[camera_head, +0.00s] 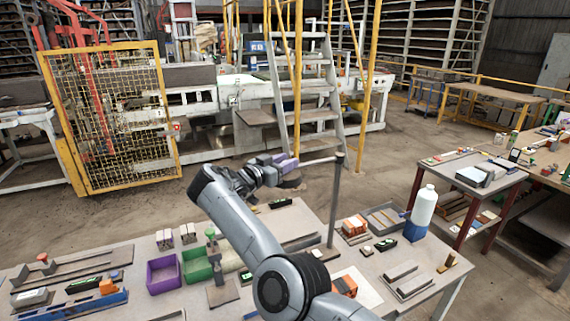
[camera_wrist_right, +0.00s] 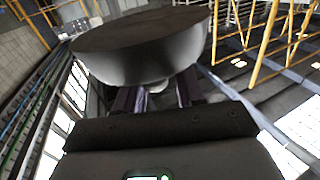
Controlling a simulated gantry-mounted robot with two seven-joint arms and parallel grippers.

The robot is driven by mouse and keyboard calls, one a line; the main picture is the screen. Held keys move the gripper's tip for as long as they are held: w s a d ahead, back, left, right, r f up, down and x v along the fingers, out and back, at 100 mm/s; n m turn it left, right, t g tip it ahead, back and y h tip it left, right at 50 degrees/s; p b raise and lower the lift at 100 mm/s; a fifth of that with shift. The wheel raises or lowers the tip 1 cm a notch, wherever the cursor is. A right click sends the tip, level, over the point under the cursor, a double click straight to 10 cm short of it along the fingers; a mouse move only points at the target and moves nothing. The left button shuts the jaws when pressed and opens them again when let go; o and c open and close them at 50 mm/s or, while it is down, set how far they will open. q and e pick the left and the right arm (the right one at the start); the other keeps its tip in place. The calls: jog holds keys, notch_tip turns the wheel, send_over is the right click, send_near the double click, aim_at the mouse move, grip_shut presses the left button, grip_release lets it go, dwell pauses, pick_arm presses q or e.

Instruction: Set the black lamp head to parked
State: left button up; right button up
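A dark pole (camera_head: 334,205) stands on the workbench in the head view, with a thin light rod (camera_head: 316,161) running left from its top. The black lamp head (camera_head: 290,182), a dark round disc, shows beneath the rod end, partly hidden by my right gripper. My right gripper (camera_head: 285,162) is up at the lamp head, its purple fingers apart. In the right wrist view the lamp head (camera_wrist_right: 145,48) looms large just beyond the fingers (camera_wrist_right: 158,92). A small pale knob shows between them; contact cannot be made out. My left gripper is out of view.
The workbench below holds a purple bin (camera_head: 163,272), a green bin (camera_head: 197,266), a grey tray (camera_head: 382,217) and a white bottle with a blue base (camera_head: 423,208). My right arm crosses above the bench's middle. A side table (camera_head: 470,178) stands at the right.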

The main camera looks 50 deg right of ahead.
jog(key=shift+o, duration=0.6)
jog(key=shift+d+f, duration=0.25)
jog(key=shift+f, duration=0.1)
jog(key=shift+s+a, duration=0.15)
jog(key=shift+s, duration=0.05)
jog(key=shift+w+r, duration=0.1)
jog(key=shift+r, duration=0.05)
jog(key=shift+a, duration=0.35)
jog(key=a, duration=1)
jog(key=shift+b, duration=0.4)
